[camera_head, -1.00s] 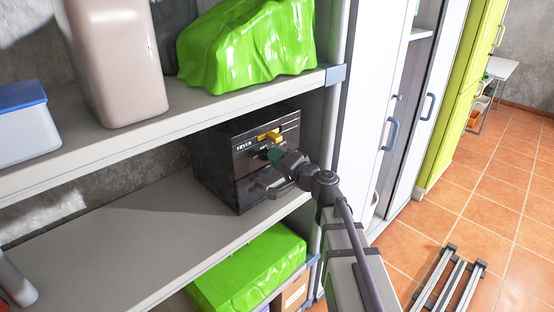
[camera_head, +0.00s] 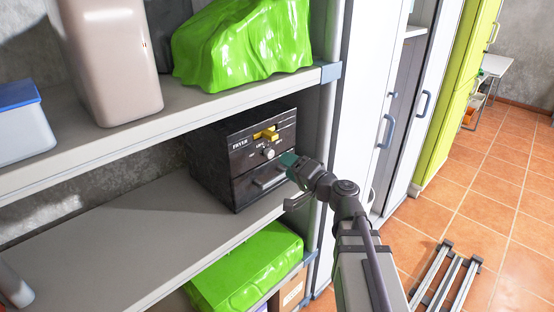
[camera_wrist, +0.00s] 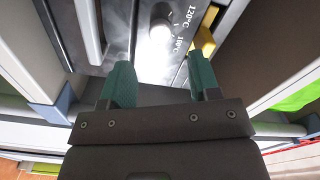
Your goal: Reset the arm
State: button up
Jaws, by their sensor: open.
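My gripper (camera_wrist: 160,84) is open, with its two green fingers apart and nothing between them in the wrist view. In the head view my gripper (camera_head: 287,180) is in front of the lower right of a black fryer box (camera_head: 213,170), apart from its knob as far as I can see. The fryer has a yellow switch (camera_head: 266,134), a round pale knob (camera_head: 268,153) and a front handle (camera_head: 268,183). In the wrist view the knob (camera_wrist: 160,32) shows beyond the fingertips, beside temperature markings, with the yellow part (camera_wrist: 204,42) to its right.
The fryer stands on a grey middle shelf (camera_head: 110,235). Above are a green covered bundle (camera_head: 243,45), a beige bin (camera_head: 112,65) and a blue-lidded box (camera_head: 22,120). White cabinet doors (camera_head: 365,110) stand to the right. The tiled floor (camera_head: 490,210) has a metal frame (camera_head: 447,280).

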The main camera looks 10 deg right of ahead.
jog(key=v, duration=0.4)
jog(key=s+a+f+n+g+h, duration=0.2)
jog(key=s+f+n+g+h, duration=0.1)
jog(key=s+f+g, duration=0.3)
jog(key=s+a+f+n+g+h, duration=0.3)
jog(key=s+f+g+h, duration=0.3)
jog(key=f+g, duration=0.3)
jog(key=shift+s+a+f+n, duration=0.25)
jog(key=shift+f+n, duration=0.35)
jog(key=shift+f, duration=0.35)
